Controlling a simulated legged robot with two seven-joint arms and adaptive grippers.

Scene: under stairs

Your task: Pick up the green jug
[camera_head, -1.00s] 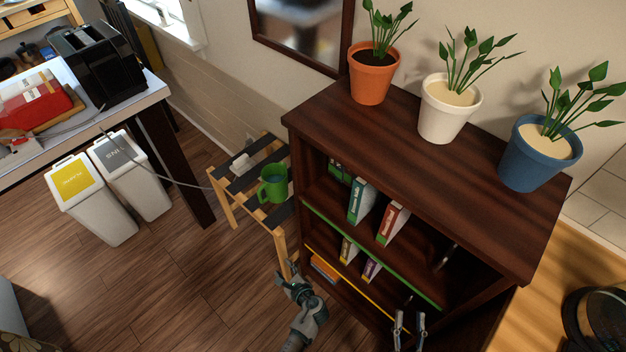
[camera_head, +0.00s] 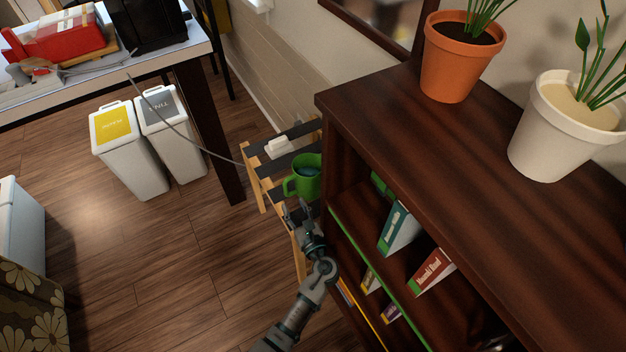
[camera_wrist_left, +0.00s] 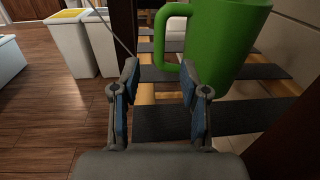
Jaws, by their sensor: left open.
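The green jug (camera_head: 307,178) stands upright on a small slatted wooden stand (camera_head: 255,174), its handle facing left in the head view. In the left wrist view the jug (camera_wrist_left: 229,40) is large and just ahead, with its handle (camera_wrist_left: 168,38) toward the left. My left gripper (camera_head: 295,208) is at the near side of the jug, just below it in the head view. In the left wrist view its two fingers (camera_wrist_left: 160,88) are apart with nothing between them, and the handle is just beyond them. My right gripper is not in view.
A dark bookshelf (camera_head: 345,115) with books and potted plants stands close on the right of the stand. A white block (camera_head: 278,146) lies on the stand behind the jug. A cable hangs to the stand from the table (camera_head: 208,45). Two bins (camera_head: 130,150) stand left on open floor.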

